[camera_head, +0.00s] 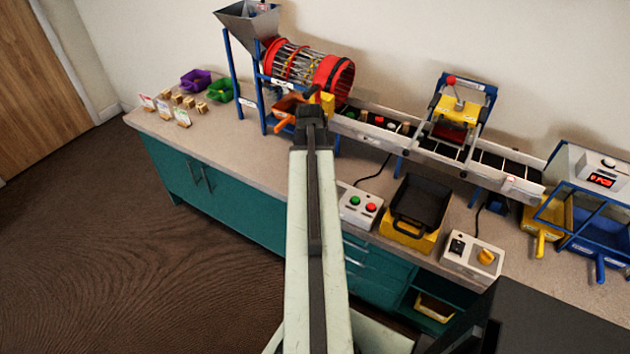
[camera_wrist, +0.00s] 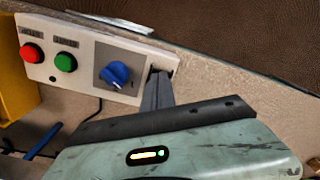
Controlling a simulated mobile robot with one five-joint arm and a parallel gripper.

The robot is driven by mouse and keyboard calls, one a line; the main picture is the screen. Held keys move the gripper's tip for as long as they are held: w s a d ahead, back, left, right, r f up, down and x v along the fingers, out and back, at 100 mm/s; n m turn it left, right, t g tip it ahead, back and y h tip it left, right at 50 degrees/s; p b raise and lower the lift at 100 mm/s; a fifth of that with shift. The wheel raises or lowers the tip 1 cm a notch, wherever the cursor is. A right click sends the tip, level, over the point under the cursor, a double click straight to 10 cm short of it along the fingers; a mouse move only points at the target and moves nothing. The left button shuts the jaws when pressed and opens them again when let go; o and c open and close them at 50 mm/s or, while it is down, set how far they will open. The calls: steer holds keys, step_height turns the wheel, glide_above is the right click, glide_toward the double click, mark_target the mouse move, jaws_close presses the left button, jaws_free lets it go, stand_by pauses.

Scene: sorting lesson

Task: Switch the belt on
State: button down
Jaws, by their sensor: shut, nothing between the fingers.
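A pale control box (camera_head: 360,203) stands on the counter in the head view, with its left part hidden behind my arm. Its green button (camera_head: 355,200) and red button (camera_head: 371,208) show there. In the wrist view the box (camera_wrist: 88,58) also carries a blue knob (camera_wrist: 115,74), with a dark recess or switch at its right end. My gripper (camera_wrist: 159,78) is shut and empty, its tip over that right end; I cannot tell whether it touches. The fingers are hidden in the head view. The belt (camera_head: 378,121) runs along the back of the counter.
A second control box (camera_head: 473,258) with a black switch and yellow knob stands further right. A black tray in a yellow holder (camera_head: 408,232) stands between the boxes. A red drum (camera_head: 335,80) and blue-framed stands rise behind. Cables lie on the counter.

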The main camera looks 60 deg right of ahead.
step_height(320, 180, up, 7)
steer(key=p, duration=0.7)
stand_by(0.4)
steer(key=w+a+n, duration=0.6)
steer(key=w+a, duration=1.2)
steer(key=a, duration=0.3)
steer(key=w+a+n, duration=0.2)
steer(key=a+n, duration=0.1)
steer(key=a, duration=1.1)
steer(key=w+a+n, duration=0.1)
steer(key=a+n, duration=0.2)
steer(key=a, duration=1)
steer(key=shift+w+a+r+p, duration=0.3)
steer(key=shift+w+a+p, duration=0.05)
steer(key=shift+a, duration=0.05)
